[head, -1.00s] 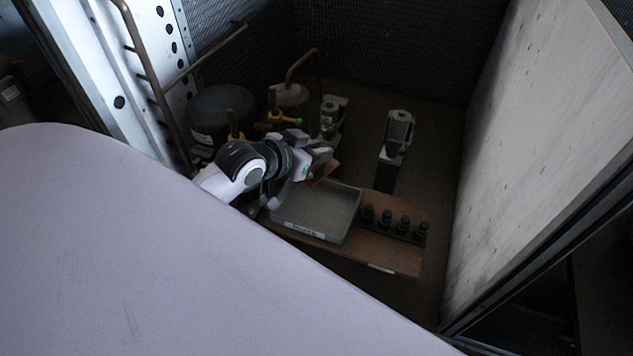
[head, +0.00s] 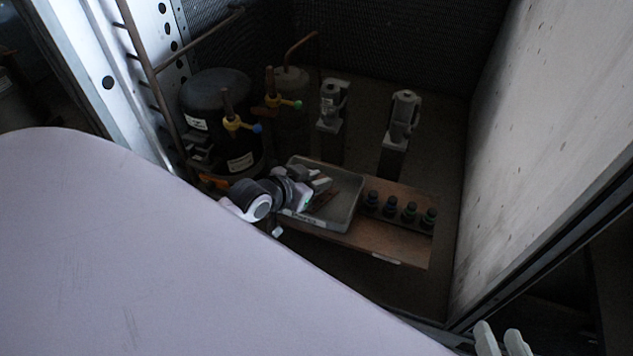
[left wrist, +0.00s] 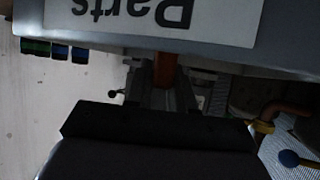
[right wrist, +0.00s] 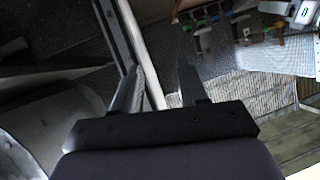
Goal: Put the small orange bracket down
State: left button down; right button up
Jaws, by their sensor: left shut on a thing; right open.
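The small orange bracket (left wrist: 166,69) is between the closed fingers of my left gripper (left wrist: 163,82) in the left wrist view. In the head view my left gripper (head: 322,187) is at the left part of the grey parts tray (head: 352,207), with the dark bracket (head: 321,201) at its fingers. I cannot tell whether the bracket touches the tray floor. The tray's "Parts" label (left wrist: 160,15) shows upside down in the left wrist view. My right gripper (right wrist: 158,84) is open and empty, away from the tray; its fingertips (head: 502,342) show at the head view's bottom right.
The tray stands on a brown board (head: 400,245) beside a row of several dark knobs (head: 400,209). A black compressor (head: 215,100) and pipes with yellow valves (head: 235,124) stand behind left. Two grey fittings (head: 404,115) stand behind. A pale panel (head: 550,150) bounds the right.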

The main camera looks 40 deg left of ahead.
pick_arm(q)
jog(key=c, duration=1)
grip_release()
jog(key=shift+o, duration=0.2)
jog(key=shift+r, duration=0.15)
jog(key=shift+s+r, duration=0.15)
jog(key=shift+s, duration=0.15)
jog(key=p+v, duration=0.4)
jog(key=v, duration=0.7)
jog(key=shift+s, duration=0.15)
pick_arm(e)
jog(key=shift+s+d+r+h, duration=0.1)
jog(key=shift+s+d+h, duration=0.15)
jog(key=shift+d, duration=0.3)
jog(key=shift+s+d+r+h, duration=0.1)
jog(key=shift+s+d+h, duration=0.15)
jog(key=shift+d, duration=0.35)
jog(key=shift+s+d+h, duration=0.15)
jog(key=shift+d+h, duration=0.15)
jog(key=shift+d, duration=0.25)
